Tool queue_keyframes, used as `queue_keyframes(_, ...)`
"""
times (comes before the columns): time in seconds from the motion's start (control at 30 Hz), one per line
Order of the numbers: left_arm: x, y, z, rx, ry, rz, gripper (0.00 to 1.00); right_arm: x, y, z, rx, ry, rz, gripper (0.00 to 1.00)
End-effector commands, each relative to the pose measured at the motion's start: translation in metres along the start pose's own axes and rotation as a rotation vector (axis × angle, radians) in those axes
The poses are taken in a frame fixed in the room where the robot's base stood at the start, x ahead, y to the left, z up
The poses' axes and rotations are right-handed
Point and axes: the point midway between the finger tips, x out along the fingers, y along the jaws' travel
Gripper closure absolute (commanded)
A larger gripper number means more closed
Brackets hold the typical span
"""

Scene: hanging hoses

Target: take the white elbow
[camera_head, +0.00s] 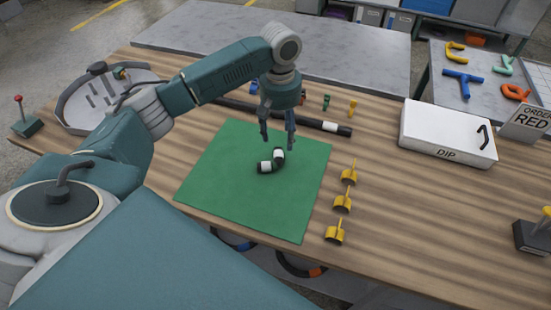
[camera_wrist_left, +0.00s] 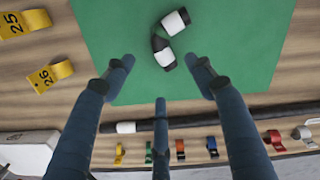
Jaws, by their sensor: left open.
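A short bent elbow piece, black with white bands, lies on the green mat (camera_head: 225,190); its white band (camera_head: 265,167) shows in the head view, and the elbow also shows in the left wrist view (camera_wrist_left: 173,22). My left gripper (camera_head: 278,144) is open and empty above the mat, just beyond the elbow in the head view. In the left wrist view its fingers (camera_wrist_left: 165,62) are spread, with the elbow past their tips and apart from them. My right gripper is in neither view.
A long black hose with a white band (camera_head: 330,126) lies behind the mat. Several yellow clips (camera_head: 342,202) stand right of it.

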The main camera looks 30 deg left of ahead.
Motion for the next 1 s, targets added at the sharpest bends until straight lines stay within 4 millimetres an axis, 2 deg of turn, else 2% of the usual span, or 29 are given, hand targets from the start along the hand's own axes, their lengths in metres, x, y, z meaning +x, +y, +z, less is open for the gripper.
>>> queue_keyframes(0.1, 0.019, 0.000, 0.001, 0.000, -0.002, -0.002, 0.45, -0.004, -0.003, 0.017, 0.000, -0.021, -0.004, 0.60)
queue_keyframes(0.23, 0.032, 0.000, 0.001, 0.002, 0.000, 0.000, 0.45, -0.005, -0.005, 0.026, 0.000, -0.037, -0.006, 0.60)
queue_keyframes(0.37, 0.041, 0.000, 0.001, 0.003, -0.001, -0.001, 0.45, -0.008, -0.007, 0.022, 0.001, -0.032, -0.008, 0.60)
queue_keyframes(0.63, 0.079, 0.000, 0.001, 0.004, 0.001, 0.000, 0.45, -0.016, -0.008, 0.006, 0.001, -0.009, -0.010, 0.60)
queue_keyframes(0.93, 0.086, 0.000, 0.001, 0.005, 0.002, 0.000, 0.45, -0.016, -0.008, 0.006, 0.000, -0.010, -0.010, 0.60)
queue_keyframes(0.97, 0.086, 0.000, 0.001, 0.005, 0.002, 0.000, 0.49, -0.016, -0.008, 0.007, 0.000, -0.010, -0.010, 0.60)
queue_keyframes(1.0, 0.086, 0.000, 0.001, 0.005, 0.002, 0.000, 0.57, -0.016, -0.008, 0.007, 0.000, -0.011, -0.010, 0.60)
